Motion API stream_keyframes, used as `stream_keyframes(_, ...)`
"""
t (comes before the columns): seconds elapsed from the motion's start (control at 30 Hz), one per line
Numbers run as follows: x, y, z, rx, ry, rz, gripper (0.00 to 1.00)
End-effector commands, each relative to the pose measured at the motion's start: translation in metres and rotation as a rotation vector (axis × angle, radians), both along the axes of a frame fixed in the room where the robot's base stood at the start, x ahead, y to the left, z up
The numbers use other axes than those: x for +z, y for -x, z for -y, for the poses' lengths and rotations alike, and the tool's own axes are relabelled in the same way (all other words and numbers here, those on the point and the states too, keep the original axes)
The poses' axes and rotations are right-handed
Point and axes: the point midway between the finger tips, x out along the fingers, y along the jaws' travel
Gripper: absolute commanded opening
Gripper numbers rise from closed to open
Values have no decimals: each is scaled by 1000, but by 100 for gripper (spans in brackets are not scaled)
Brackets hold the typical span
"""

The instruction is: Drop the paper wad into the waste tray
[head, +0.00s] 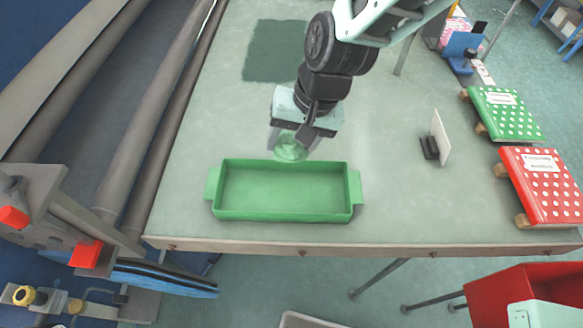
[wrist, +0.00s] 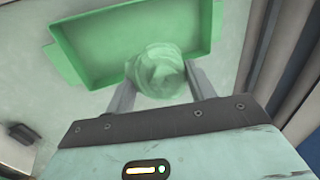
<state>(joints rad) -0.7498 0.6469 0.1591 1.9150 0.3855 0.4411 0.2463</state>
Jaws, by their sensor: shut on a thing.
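The paper wad (head: 291,150) is a crumpled pale green ball. My gripper (head: 290,148) is shut on it, just behind the far rim of the tray in the head view. In the wrist view the wad (wrist: 161,72) sits between the two grey fingers (wrist: 160,85) and covers part of the tray's rim. The waste tray (head: 285,213) is a green rectangular tray with a handle at each end, near the table's front edge. It looks empty. It also shows in the wrist view (wrist: 85,48). The height of the wad above the table is hard to tell.
A dark green mat (head: 272,50) lies at the back of the table (head: 395,200). A white card in a dark stand (head: 440,140) stands to the right. Green (head: 505,114) and red (head: 545,185) dotted books lie at the right edge. The table between tray and card stand is clear.

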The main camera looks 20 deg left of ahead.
Motion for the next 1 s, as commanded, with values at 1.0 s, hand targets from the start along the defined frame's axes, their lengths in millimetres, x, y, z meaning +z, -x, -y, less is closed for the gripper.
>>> stream_keyframes(1.0, -60, 0, 0, 0, 0, 0, 32)
